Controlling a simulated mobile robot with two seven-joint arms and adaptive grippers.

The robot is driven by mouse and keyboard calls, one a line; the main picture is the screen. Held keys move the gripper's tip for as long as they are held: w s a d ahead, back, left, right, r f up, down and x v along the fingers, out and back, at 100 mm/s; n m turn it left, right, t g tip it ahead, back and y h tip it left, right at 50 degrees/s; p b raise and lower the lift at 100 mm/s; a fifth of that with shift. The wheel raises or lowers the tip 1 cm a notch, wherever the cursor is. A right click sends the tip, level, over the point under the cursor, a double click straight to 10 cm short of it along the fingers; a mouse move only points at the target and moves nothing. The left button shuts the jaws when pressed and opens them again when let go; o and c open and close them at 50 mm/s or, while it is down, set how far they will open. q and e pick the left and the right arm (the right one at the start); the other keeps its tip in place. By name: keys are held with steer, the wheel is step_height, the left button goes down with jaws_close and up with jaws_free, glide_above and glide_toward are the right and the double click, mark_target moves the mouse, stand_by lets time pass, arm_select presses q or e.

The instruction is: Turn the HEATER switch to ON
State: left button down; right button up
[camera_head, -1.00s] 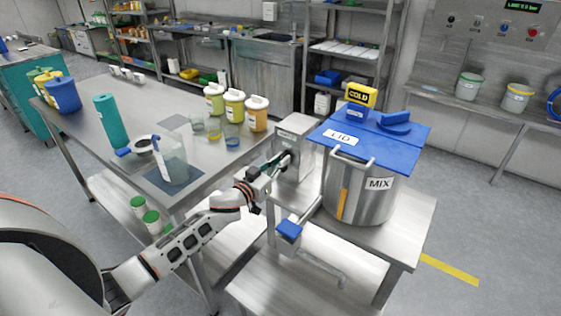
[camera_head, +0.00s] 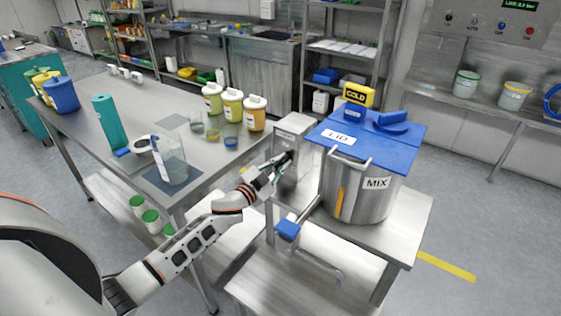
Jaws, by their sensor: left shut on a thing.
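The grey metal control box (camera_head: 293,132) stands on the steel stand, left of the mixing pot. A label too small to read is near its top, and a dark knob (camera_head: 289,154) is on its front face; I take this for the HEATER switch. My left gripper (camera_head: 281,163) reaches the box from the lower left and is shut on the knob. The fingers cover much of the knob, so I cannot tell which way it points. My right gripper is not in view.
The pot (camera_head: 357,191) marked MIX, with a blue lid (camera_head: 345,138) and a yellow COLD block (camera_head: 359,95), stands close right of the box. A blue-handled outlet (camera_head: 288,229) is below. The steel table (camera_head: 122,88) at left carries jars and a clear jug (camera_head: 171,160).

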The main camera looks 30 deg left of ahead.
arm_select(q)
steer(key=m, duration=0.5)
steer(key=shift+d+f+m, duration=0.25)
steer(key=shift+f+m, duration=0.05)
steer(key=shift+f, duration=0.1)
steer(key=m, duration=0.2)
steer(key=m+b, duration=0.1)
steer(key=m, duration=0.2)
steer(key=shift+d+f, duration=0.1)
steer(key=shift+f, duration=0.25)
steer(key=c, duration=2.1)
jaws_free()
steer(key=shift+s, duration=0.2)
steer(key=s, duration=0.4)
steer(key=s+a, duration=0.1)
steer(key=s, duration=0.6)
steer(key=shift+s+a, duration=0.3)
steer(key=shift+a, duration=0.05)
